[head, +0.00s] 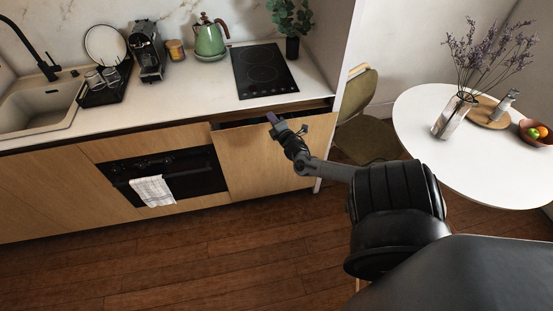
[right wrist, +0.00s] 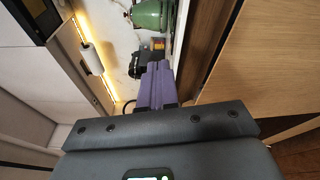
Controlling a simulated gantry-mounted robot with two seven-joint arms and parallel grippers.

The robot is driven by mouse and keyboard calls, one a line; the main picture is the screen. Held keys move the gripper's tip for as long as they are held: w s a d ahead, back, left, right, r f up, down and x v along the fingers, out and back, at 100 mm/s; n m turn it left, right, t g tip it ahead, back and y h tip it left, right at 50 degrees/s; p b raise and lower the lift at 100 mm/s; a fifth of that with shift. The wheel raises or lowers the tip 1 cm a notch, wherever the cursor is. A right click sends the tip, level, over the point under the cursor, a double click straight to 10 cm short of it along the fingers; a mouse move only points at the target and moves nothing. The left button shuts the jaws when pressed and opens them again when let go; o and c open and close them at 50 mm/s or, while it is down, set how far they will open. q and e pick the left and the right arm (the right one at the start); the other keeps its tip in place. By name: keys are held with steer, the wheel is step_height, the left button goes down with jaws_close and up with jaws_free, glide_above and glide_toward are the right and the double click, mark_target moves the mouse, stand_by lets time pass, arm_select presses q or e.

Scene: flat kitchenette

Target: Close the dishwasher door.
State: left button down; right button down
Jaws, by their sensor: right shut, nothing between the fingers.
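The dishwasher door is a light wooden panel (head: 250,165) under the right part of the counter, below the cooktop. It is nearly upright, with its top tipped a little outward and a dark gap above its top edge. My right gripper (head: 272,118) is at the top edge of the door, right of its middle, with purple fingers shut and empty. In the right wrist view the shut fingers (right wrist: 157,72) point along the gap, with a wooden panel (right wrist: 255,55) to their right. Contact with the door cannot be told. My left gripper is not in view.
The counter (head: 200,107) holds a cooktop (head: 262,70), a green kettle (head: 209,40) and a coffee machine (head: 146,52). An oven (head: 205,172) with a towel is left of the door. A chair (head: 368,130) and a round white table (head: 425,110) stand right. The floor in front is clear.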

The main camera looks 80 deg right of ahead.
steer(key=s+a+f+m+g+h+b, duration=0.1)
steer(key=s+a+f+m+h+b, duration=0.15)
steer(key=f+b, duration=0.35)
steer(key=s+a+f+m+g+h+b, duration=0.1)
steer(key=s+a+f+m+b, duration=0.15)
steer(key=f+b, duration=0.3)
steer(key=g+b, duration=0.2)
steer(key=b, duration=0.8)
glide_toward(275, 142)
steer(key=shift+m+y, duration=0.25)
steer(key=shift+m, duration=0.05)
steer(key=b+x, duration=0.5)
steer(key=shift+d+r, duration=0.15)
steer(key=shift+w+d+r+b, duration=0.2)
steer(key=shift+d+b, duration=0.1)
steer(key=shift+d, duration=0.4)
steer(key=shift+d, duration=0.1)
